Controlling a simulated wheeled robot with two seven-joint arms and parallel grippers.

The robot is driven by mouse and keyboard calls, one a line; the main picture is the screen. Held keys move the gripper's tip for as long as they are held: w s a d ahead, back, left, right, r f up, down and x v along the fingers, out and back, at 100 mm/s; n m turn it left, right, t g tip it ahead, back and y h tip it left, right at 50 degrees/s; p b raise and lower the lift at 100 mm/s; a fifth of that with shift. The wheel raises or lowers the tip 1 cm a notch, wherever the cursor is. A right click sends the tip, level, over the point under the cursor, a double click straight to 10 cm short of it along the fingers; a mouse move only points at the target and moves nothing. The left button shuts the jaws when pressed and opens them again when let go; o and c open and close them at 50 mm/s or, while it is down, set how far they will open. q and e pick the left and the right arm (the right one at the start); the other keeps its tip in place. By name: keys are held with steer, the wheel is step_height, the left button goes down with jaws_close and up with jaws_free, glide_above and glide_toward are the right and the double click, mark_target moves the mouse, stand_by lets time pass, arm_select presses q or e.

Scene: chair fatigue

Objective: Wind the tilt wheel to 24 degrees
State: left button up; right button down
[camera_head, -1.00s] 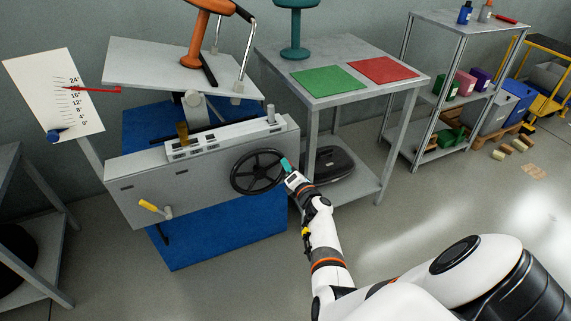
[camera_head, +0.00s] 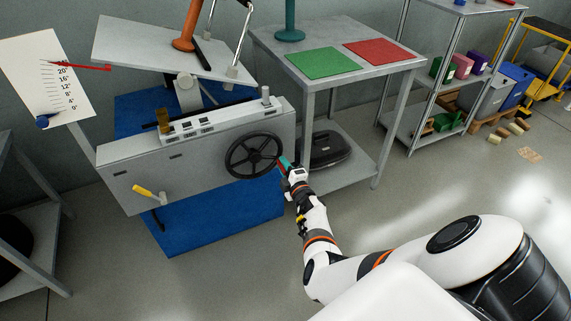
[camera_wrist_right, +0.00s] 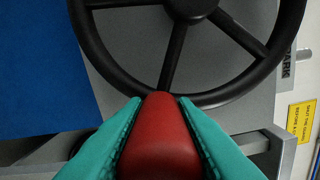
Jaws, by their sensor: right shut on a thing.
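The tilt wheel (camera_head: 254,155) is a black spoked wheel on the front of the grey machine (camera_head: 140,180). My right gripper (camera_head: 284,163) is at the wheel's right rim, slightly below hub height. In the right wrist view, its teal fingers (camera_wrist_right: 160,125) are shut on a red handle (camera_wrist_right: 160,140) at the rim. The tilted plate (camera_head: 140,45) carries an orange chair part (camera_head: 185,40). The white angle scale (camera_head: 40,90) stands at the left. Its red pointer (camera_head: 90,67) lies above the 20 mark and covers the 24 label. My left gripper is not in view.
A grey table (camera_head: 270,40) with a green mat (camera_head: 319,63) and a red mat (camera_head: 384,51) stands right of the machine. A yellow-handled lever (camera_head: 146,192) sticks out at the machine's lower left.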

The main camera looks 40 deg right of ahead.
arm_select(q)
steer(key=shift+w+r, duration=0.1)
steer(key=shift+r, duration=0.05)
arm_select(e)
steer(key=shift+a+f+m, duration=0.3)
steer(key=shift+f+m, duration=0.05)
steer(key=shift+m, duration=0.05)
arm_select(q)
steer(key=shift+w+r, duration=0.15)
arm_select(e)
steer(key=c, duration=1.2)
jaws_free()
